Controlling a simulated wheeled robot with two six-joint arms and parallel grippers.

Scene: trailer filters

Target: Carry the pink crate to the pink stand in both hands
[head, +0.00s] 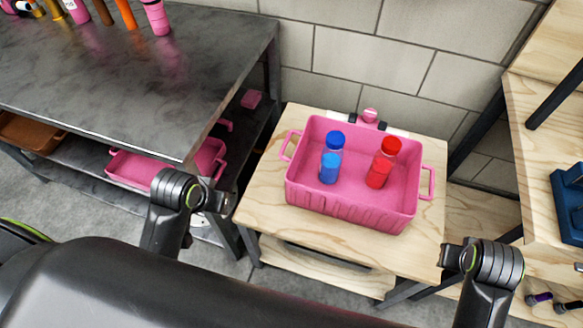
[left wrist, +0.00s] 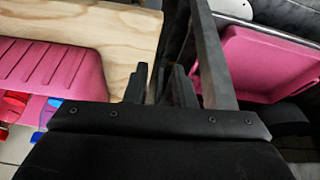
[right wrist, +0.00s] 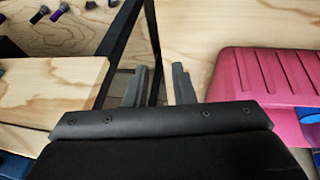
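The pink crate (head: 345,208) sits upright on a small wooden-topped stand (head: 262,205). It has a loop handle at each end, left (head: 291,145) and right (head: 428,183). Inside stand a blue bottle (head: 331,160) and a red bottle (head: 383,163). A round pink piece (head: 370,115) shows at the stand's back edge. My left gripper (left wrist: 160,85) is open and empty, left of the crate and apart from it. My right gripper (right wrist: 160,85) is open and empty, near the stand's front right corner, apart from the crate. The crate's side shows in the left wrist view (left wrist: 55,65) and right wrist view (right wrist: 265,75).
A dark metal table (head: 130,75) stands at the left, with bottles on top and another pink crate (head: 135,168) on its lower shelf. A wooden bench (head: 535,130) with a blue holder (head: 568,205) stands at the right. A block wall (head: 350,60) is behind.

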